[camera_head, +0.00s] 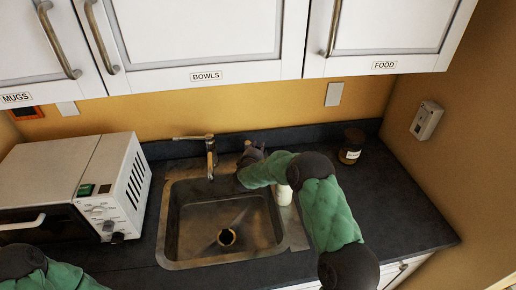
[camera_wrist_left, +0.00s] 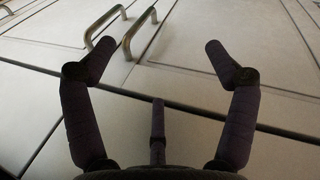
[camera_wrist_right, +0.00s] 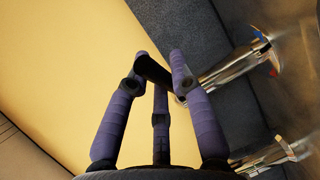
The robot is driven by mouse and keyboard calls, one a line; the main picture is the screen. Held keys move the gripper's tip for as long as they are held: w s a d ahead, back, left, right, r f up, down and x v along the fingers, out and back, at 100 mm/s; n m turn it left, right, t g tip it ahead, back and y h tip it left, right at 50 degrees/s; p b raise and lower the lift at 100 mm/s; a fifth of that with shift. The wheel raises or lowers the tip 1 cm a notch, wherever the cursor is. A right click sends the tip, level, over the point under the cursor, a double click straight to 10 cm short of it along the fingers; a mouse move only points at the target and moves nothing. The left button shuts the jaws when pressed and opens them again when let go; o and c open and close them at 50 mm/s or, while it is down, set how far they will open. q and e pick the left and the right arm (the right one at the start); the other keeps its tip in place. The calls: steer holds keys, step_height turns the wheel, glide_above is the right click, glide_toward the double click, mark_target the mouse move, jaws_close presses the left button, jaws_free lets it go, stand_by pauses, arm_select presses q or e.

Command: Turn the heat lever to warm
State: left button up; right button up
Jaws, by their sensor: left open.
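The silver tap (camera_head: 210,147) stands behind the sink, with a thin bar on top pointing left. The right wrist view shows a chrome lever (camera_wrist_right: 222,70) with a red mark and a blue mark near its right end. My right gripper (camera_head: 247,158) is just right of the tap in the head view, partly hidden by my arm. In the right wrist view its fingertips (camera_wrist_right: 174,80) are drawn together beside the lever's near end; contact is unclear. My left gripper (camera_wrist_left: 170,58) is open and empty before white cabinet fronts.
The sink basin (camera_head: 190,247) lies below the tap. A microwave (camera_head: 118,170) stands on the left of the dark counter. A white bottle (camera_head: 283,195) is close to my right arm, and a dark jar (camera_head: 351,146) stands behind it. Cabinets (camera_head: 215,40) hang above.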

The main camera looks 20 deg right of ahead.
jaws_close()
steer(key=shift+a+f+m+h+b, duration=0.1)
steer(key=shift+a+m+h+b, duration=0.2)
steer(key=shift+b, duration=0.45)
steer(key=shift+s+m+g+h+b, duration=0.15)
steer(key=shift+m+g+h+b, duration=0.25)
steer(key=shift+g, duration=0.2)
steer(key=o, duration=0.9)
jaws_free()
steer(key=v, duration=1.2)
